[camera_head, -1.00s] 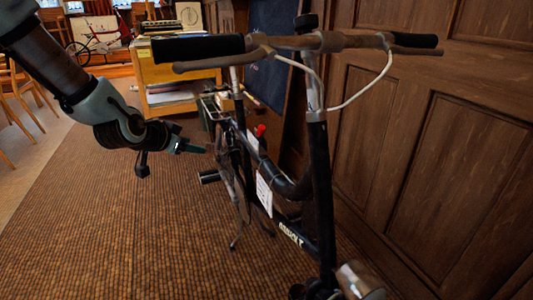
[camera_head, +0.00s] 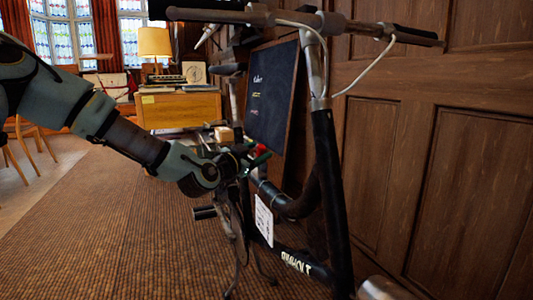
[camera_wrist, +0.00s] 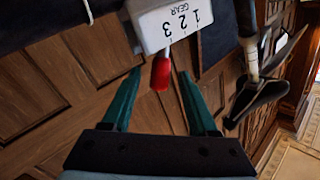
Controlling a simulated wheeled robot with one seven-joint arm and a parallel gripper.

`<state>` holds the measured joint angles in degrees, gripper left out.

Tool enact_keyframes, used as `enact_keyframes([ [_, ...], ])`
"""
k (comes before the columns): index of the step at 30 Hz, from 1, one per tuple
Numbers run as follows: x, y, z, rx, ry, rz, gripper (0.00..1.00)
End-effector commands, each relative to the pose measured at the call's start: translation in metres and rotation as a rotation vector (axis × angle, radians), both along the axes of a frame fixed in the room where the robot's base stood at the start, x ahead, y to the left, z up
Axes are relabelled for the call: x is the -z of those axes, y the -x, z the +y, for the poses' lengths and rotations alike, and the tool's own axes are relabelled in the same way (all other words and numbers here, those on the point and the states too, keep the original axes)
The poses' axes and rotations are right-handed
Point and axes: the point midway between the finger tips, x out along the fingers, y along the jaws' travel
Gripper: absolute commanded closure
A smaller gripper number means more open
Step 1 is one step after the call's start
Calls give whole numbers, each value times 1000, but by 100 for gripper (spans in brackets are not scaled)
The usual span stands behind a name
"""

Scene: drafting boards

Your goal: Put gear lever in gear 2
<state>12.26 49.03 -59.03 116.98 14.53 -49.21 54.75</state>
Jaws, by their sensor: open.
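The white gear box (camera_wrist: 172,22), marked GEAR with 1, 2 and 3, shows upside down at the top of the wrist view. The red gear lever (camera_wrist: 161,73) sticks out from its lower edge, on the left side nearest the 3. My gripper (camera_wrist: 160,76) is open, with one teal finger on each side of the lever's red tip and gaps on both sides. In the head view my gripper (camera_head: 250,155) is at the bicycle frame beside the red lever (camera_head: 261,149). The gear box is mostly hidden there.
The dark bicycle (camera_head: 328,190) stands along the wood-panelled wall (camera_head: 440,170), its handlebar (camera_head: 280,18) above my arm. A chalkboard (camera_head: 272,92) and a wooden cabinet (camera_head: 180,109) stand behind. The brown carpet (camera_head: 110,220) on the left is open.

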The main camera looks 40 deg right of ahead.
Motion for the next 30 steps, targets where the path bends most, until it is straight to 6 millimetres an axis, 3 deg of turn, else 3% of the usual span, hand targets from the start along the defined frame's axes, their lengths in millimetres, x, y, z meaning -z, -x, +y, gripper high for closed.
enact_keyframes([
  [3,2,-6,-21,0,2,0,40],
  [9,2,-12,-42,0,-1,1,40],
  [21,0,-14,-48,0,-1,0,42],
  [30,0,-14,-48,0,-1,0,75],
])
